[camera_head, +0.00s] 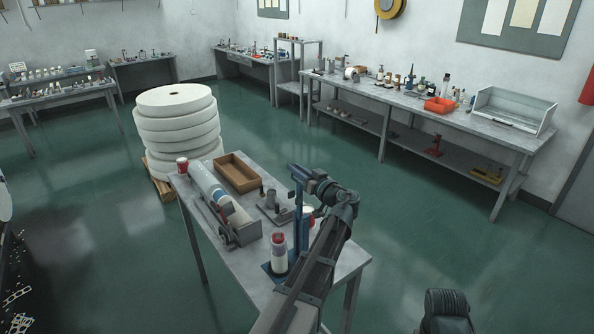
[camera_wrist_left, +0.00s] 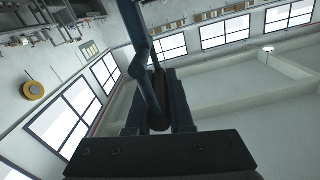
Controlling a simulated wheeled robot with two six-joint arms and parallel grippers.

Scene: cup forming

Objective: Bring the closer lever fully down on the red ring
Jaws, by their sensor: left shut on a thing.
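The closer is a blue stand with an upright column (camera_head: 298,222) and a flat base plate (camera_head: 268,272) at the front of the near table. A pale cup (camera_head: 279,262) with a red ring (camera_head: 278,239) on top stands upright on the base. My left gripper (camera_head: 318,186) is at the top of the column, well above the ring. In the left wrist view, the dark blue lever (camera_wrist_left: 137,40) runs down from the top edge into my left gripper (camera_wrist_left: 158,105), which is shut on it. My arm hides part of the stand. My right gripper is out of view.
The grey near table (camera_head: 345,262) also holds a wooden tray (camera_head: 237,172), a grey machine with a roll (camera_head: 222,205) and another red-topped cup (camera_head: 182,164). A stack of white rolls (camera_head: 177,120) stands behind it. A long workbench (camera_head: 420,108) is along the wall. The green floor between is clear.

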